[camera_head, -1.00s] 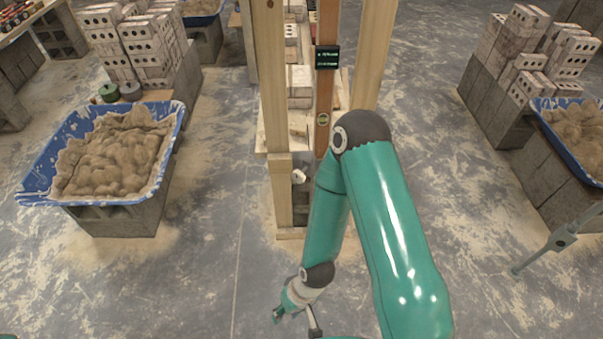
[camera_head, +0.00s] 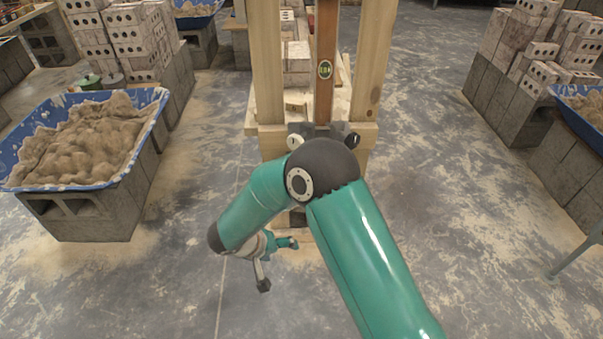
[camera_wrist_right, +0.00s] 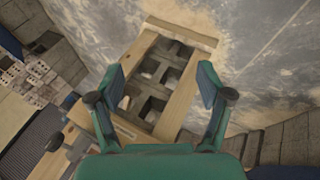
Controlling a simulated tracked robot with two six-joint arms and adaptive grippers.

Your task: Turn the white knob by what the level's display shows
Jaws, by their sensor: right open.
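The white knob (camera_head: 295,141) is on the front of the wooden stand, left of a black knob (camera_head: 352,140). The level (camera_head: 326,40) is an upright orange-brown bar between the stand's posts, with a green vial (camera_head: 325,69). Its display is outside the head view. My right gripper (camera_head: 279,264) is open and empty, below and a little left of the white knob and apart from it. In the right wrist view my gripper (camera_wrist_right: 160,85) has its fingers spread, with the stand and grey blocks beyond. I cannot make out the white knob there. My left gripper is not in view.
The wooden stand's right post (camera_head: 372,60) rises beside the level. A blue tub (camera_head: 158,105) of mortar rests on grey blocks at left, another blue tub (camera_head: 562,93) at right. Brick stacks (camera_head: 130,45) stand behind. The floor around the stand is mostly clear.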

